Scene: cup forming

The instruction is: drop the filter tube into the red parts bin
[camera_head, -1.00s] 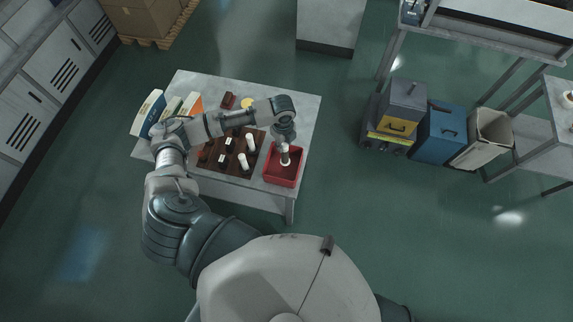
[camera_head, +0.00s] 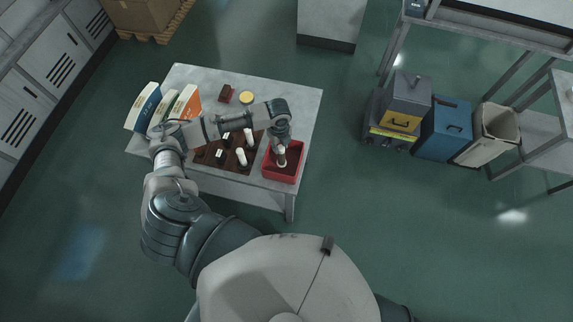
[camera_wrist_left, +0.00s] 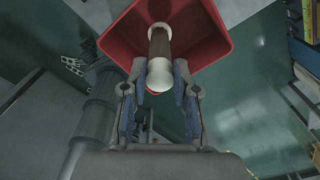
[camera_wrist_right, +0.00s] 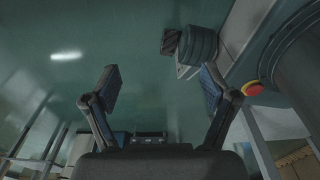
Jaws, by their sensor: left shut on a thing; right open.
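The red parts bin (camera_head: 284,177) stands at the right front of the grey table. My left gripper (camera_head: 281,148) is directly above it, pointing down. In the left wrist view my left gripper (camera_wrist_left: 160,88) is shut on the filter tube (camera_wrist_left: 160,45), a brown tube with white ends, and the red bin (camera_wrist_left: 118,38) lies behind it. The tube also shows in the head view (camera_head: 282,158), over the bin's opening; whether it touches the bin floor cannot be told. My right gripper (camera_wrist_right: 160,85) is open and empty in the right wrist view, away from the table.
A dark brown rack (camera_head: 212,157) with several white-capped tubes stands left of the bin. Binders (camera_head: 148,108), a yellow-lidded jar (camera_head: 246,98) and a small brown block (camera_head: 225,94) are on the table (camera_head: 300,105). Bins stand on the floor at right.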

